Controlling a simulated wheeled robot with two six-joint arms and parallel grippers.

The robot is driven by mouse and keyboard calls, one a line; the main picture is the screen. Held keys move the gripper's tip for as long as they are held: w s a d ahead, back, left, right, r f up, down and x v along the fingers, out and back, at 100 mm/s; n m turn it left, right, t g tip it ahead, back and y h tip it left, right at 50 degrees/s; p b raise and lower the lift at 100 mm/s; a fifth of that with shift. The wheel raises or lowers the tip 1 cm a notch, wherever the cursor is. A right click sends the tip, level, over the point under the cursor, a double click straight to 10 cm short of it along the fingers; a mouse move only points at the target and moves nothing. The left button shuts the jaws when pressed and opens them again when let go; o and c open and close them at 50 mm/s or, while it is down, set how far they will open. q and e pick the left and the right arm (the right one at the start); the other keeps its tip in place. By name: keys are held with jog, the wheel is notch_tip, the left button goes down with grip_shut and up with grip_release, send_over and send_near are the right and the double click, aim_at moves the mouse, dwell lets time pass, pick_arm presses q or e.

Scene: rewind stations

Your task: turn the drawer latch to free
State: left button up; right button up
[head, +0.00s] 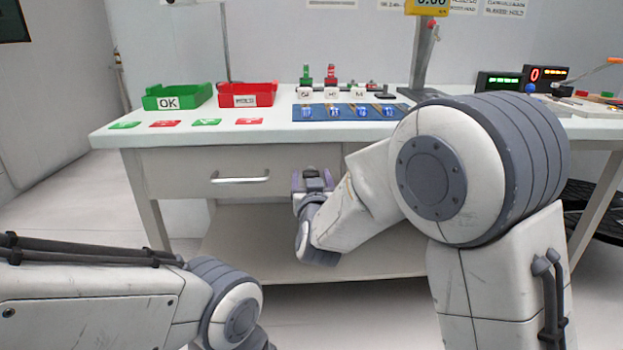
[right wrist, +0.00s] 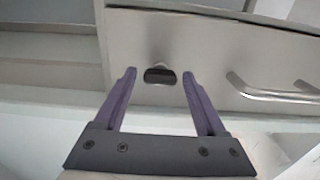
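The drawer latch (right wrist: 160,76) is a small dark, wide knob on the drawer front. In the right wrist view it sits between and just beyond my right gripper's two purple fingertips (right wrist: 162,78), apparently untouched. Its long side lies roughly crosswise in that view. In the head view my right gripper (head: 312,178) is at the drawer front (head: 165,172), right of the silver bar handle (head: 240,179), and hides the latch. The handle also shows at the right of the wrist view (right wrist: 268,90). My right gripper is open and empty. My left gripper is out of view.
The white table (head: 270,136) carries a green OK bin (head: 178,103), a red bin (head: 248,100), a blue mat (head: 318,112) and small fixtures. A lower shelf (head: 250,240) runs under the drawer. My left arm is low at front left.

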grip_shut()
jog(key=shift+f+m+b, duration=0.1)
jog(key=shift+m+b, duration=6.45)
jog(key=shift+m, duration=2.45)
jog(key=shift+d, duration=0.1)
